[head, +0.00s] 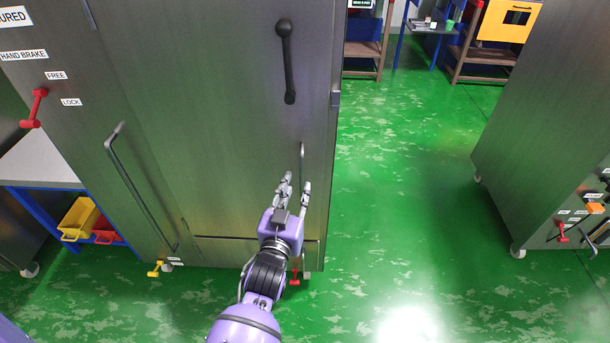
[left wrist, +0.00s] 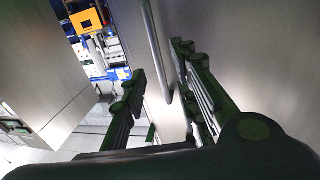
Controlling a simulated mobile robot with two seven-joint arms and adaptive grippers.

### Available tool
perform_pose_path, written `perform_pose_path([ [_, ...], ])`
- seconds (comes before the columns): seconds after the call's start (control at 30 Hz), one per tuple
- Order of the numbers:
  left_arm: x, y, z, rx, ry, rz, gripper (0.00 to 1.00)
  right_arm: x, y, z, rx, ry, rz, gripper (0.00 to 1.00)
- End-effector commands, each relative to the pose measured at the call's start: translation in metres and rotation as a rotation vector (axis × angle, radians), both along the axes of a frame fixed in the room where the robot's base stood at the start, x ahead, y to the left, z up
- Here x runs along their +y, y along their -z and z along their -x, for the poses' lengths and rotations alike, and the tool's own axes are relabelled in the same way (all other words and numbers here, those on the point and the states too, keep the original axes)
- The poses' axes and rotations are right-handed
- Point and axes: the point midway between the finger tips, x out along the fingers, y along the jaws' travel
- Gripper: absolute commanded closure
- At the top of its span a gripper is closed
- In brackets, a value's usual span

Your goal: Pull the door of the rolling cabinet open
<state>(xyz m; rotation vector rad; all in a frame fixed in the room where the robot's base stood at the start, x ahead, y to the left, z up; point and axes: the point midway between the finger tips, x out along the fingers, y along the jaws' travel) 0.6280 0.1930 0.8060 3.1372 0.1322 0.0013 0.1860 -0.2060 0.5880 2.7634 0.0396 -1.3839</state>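The rolling cabinet (head: 220,130) is a tall grey metal box filling the left and middle of the head view. Its door looks shut. In the left wrist view, the bar's lower end lies between the two spread fingers (left wrist: 163,90), and I see no clear contact. A black lever handle (head: 288,62) sits higher on the front. My right gripper is out of view.
A long grey push bar (head: 140,190) is on the cabinet's left part. A red brake lever (head: 36,108) sits beside the FREE and LOCK labels. Another grey cabinet (head: 550,120) stands at the right. Green floor (head: 400,200) between the cabinets is clear.

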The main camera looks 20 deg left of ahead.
Motion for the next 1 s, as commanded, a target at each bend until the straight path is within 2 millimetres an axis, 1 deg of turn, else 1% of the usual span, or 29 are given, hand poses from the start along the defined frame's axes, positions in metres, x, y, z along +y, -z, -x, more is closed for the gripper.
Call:
perform_pose_path([
  [0.03, 0.000, -0.002, -0.011, -0.003, 0.002, 0.000, 0.72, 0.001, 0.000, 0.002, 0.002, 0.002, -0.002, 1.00],
  [0.1, 0.000, -0.002, -0.022, -0.003, 0.002, 0.000, 0.72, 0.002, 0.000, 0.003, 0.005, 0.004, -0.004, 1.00],
  [0.3, 0.003, -0.001, -0.048, -0.001, 0.002, 0.000, 0.72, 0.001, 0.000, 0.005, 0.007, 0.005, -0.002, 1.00],
  [0.43, 0.004, -0.001, -0.056, 0.000, 0.001, 0.001, 0.72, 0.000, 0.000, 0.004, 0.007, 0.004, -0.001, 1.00],
  [0.7, 0.004, 0.000, -0.057, 0.000, 0.001, 0.001, 0.72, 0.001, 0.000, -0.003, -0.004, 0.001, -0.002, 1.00],
  [0.9, 0.004, 0.000, -0.057, 0.000, 0.001, 0.001, 0.98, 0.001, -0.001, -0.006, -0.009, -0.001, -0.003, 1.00],
  [0.93, 0.004, 0.000, -0.057, 0.000, 0.001, 0.001, 1.00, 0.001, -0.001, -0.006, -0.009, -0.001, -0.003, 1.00],
  [1.0, 0.004, 0.000, -0.057, 0.000, 0.001, 0.001, 1.00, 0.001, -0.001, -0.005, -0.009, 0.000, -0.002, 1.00],
])
